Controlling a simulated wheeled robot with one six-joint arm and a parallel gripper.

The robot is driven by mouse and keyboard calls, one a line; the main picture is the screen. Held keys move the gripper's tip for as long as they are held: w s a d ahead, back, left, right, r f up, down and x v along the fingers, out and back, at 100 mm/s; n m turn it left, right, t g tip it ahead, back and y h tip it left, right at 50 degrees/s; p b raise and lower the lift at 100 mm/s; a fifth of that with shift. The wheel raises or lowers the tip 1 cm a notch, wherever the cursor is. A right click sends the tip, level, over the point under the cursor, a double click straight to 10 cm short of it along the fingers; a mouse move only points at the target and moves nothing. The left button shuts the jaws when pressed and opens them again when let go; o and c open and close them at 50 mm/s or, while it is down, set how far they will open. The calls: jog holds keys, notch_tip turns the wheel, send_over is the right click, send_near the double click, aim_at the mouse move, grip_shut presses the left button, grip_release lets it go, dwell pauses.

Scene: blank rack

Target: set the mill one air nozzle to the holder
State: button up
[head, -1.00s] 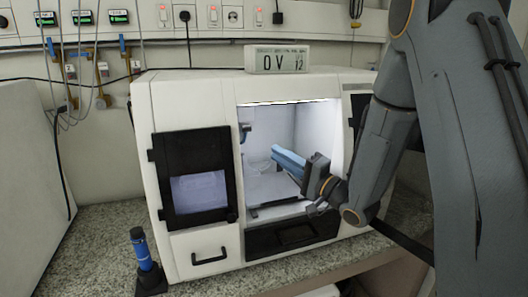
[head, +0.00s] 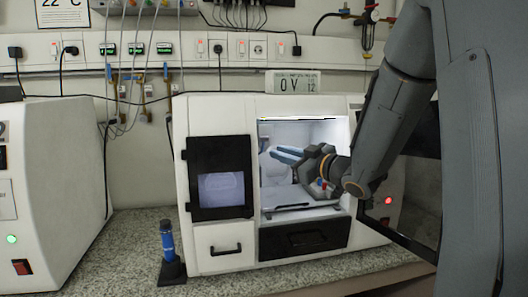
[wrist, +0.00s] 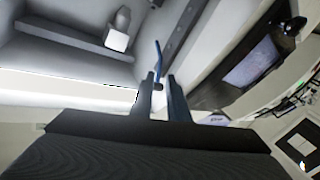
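The mill is the white machine (head: 222,128) on the bench, its lit chamber open at the front. My gripper (head: 284,154) reaches into that chamber from the right, its two blue fingers apart. In the wrist view, my gripper (wrist: 163,82) has a gap between the fingertips. A thin, bent blue tube (wrist: 157,56), seemingly the air nozzle, shows at the fingertips with its dark end by the gap. I cannot tell whether the fingers touch it. A pale block (wrist: 117,40) on a grey ledge lies to its left. I cannot identify the holder for certain.
A blue cylinder in a black stand (head: 171,262) is on the bench left of the mill. Another white machine (head: 48,175) stands at far left. A dark open door panel (head: 412,190) is at the right, close to my arm. The chamber walls surround my gripper.

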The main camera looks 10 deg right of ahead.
jog(key=p+x, duration=0.1)
jog(key=x, duration=0.5)
grip_shut()
jog(key=shift+s+r+m+g+p, duration=0.15)
jog(key=shift+m+g+p, duration=0.15)
jog(key=shift+p, duration=1.05)
dwell(0.5)
grip_release()
